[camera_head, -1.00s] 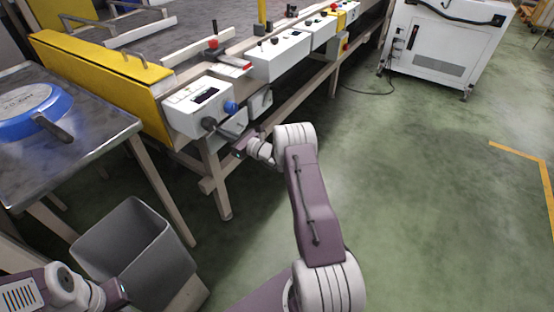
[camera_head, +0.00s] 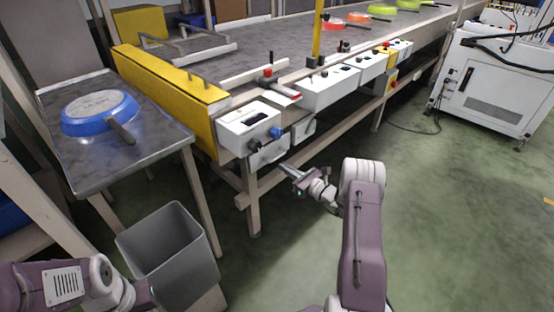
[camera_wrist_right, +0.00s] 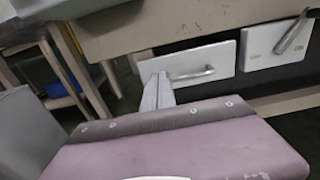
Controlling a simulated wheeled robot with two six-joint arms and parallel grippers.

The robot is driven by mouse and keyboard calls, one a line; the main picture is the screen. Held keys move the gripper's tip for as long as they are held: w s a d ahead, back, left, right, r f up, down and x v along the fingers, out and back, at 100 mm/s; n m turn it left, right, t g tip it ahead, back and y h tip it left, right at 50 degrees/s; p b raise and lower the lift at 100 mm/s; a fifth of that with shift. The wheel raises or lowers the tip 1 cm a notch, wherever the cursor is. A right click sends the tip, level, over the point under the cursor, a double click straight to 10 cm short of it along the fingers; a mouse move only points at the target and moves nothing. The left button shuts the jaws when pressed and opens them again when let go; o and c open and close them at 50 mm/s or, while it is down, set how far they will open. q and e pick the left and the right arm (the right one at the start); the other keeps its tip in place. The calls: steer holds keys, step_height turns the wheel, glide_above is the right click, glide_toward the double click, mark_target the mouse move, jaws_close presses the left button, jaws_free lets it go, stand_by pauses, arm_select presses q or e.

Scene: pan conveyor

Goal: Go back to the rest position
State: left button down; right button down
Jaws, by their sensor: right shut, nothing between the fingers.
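My right gripper (camera_head: 291,171) is in front of the conveyor's lower side, below the first control box (camera_head: 246,130). It is shut and empty, and it is apart from the box. In the right wrist view the closed fingers (camera_wrist_right: 158,92) point toward a white panel with a metal handle (camera_wrist_right: 192,75). My left arm shows at the bottom left of the head view, but its fingers are out of the picture.
A blue pan (camera_head: 97,112) lies upside down on the metal table (camera_head: 160,142) at the left. A grey bin (camera_head: 170,250) stands below it. Colored pans, one of them orange (camera_head: 332,27), sit on the conveyor. A white cabinet (camera_head: 490,82) stands at the right. Green floor is clear between.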

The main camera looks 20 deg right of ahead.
arm_select(q)
steer(key=shift+s+r, duration=0.1)
steer(key=shift+r, duration=0.5)
arm_select(e)
steer(key=v, duration=0.3)
steer(key=shift+s+r, duration=0.1)
steer(key=shift+s, duration=0.1)
